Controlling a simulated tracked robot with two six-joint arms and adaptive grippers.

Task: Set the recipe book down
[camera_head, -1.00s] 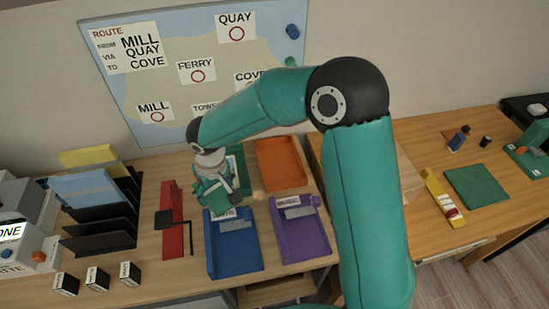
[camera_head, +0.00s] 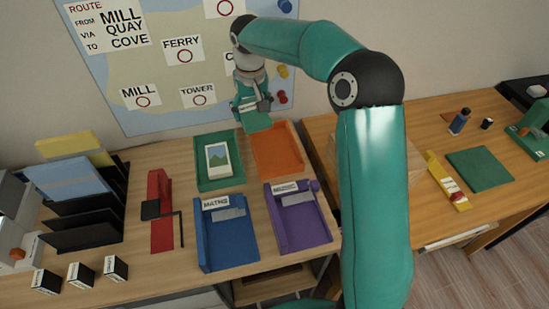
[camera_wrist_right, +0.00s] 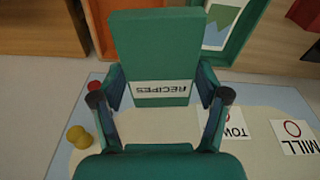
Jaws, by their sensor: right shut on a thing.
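The recipe book (camera_head: 259,122) is green. Its white RECIPES label shows upside down in the right wrist view, where the book (camera_wrist_right: 153,50) lies between the fingers. My right gripper (camera_head: 252,104) is shut on the book and holds it in the air, in front of the wall board and above the back of the trays. In the right wrist view, the fingers of the gripper (camera_wrist_right: 160,92) stand on either side of the book. My left gripper is not in view.
A green tray (camera_head: 199,181) holds a picture card. An orange tray (camera_head: 298,158) looks empty. A blue tray (camera_head: 206,248) and a purple tray (camera_head: 290,240) hold labelled things. A red stand (camera_head: 159,185) and a black rack (camera_head: 97,230) are at left. A route board (camera_head: 150,65) backs the desk.

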